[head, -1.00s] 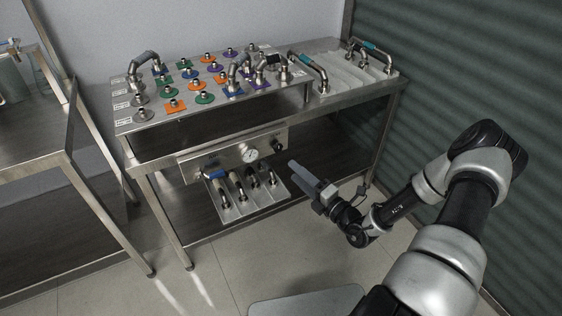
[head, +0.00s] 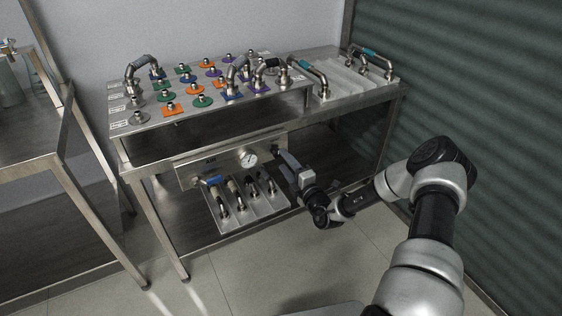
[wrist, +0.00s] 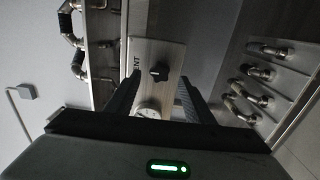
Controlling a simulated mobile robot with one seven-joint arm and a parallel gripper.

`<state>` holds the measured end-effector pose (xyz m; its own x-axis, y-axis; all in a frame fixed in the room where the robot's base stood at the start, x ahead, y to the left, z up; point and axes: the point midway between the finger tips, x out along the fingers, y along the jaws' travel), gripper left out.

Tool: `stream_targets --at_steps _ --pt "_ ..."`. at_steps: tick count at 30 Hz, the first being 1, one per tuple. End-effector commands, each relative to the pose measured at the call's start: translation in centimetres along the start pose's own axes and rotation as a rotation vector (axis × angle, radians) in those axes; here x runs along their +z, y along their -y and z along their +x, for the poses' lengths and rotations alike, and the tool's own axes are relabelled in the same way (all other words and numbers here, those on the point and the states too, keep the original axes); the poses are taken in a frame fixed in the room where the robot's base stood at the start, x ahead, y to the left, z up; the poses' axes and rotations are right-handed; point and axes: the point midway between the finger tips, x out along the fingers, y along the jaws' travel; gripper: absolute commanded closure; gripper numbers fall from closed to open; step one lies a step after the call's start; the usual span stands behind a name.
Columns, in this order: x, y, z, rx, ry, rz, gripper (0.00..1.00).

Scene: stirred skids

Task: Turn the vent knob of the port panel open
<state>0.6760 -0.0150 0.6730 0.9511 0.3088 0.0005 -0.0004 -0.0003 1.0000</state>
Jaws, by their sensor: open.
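The port panel (head: 222,168) is a steel plate below the bench top, with a round white gauge (head: 248,158) and a blue-handled valve (head: 212,181). In the wrist view the black vent knob (wrist: 158,72) shows ahead on the panel (wrist: 146,52), beside letters ending "NT". My gripper (head: 284,160) is at the panel's right end and covers the knob in the head view. In the wrist view my gripper (wrist: 156,90) is open and empty, with the knob between the lines of its fingers, apparently just beyond the tips. Contact cannot be told.
A tray (head: 253,212) with several hose ends sits under the panel, left of my gripper. Above it the bench carries a port plate (head: 150,122) with coloured markers and bent pipes. A ribbed dark wall (head: 480,110) stands on the right.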

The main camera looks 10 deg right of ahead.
Motion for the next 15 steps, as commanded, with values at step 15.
stream_targets --at_steps 15 --pt "0.0 -0.1 3.5 0.0 -0.001 -0.001 0.52"
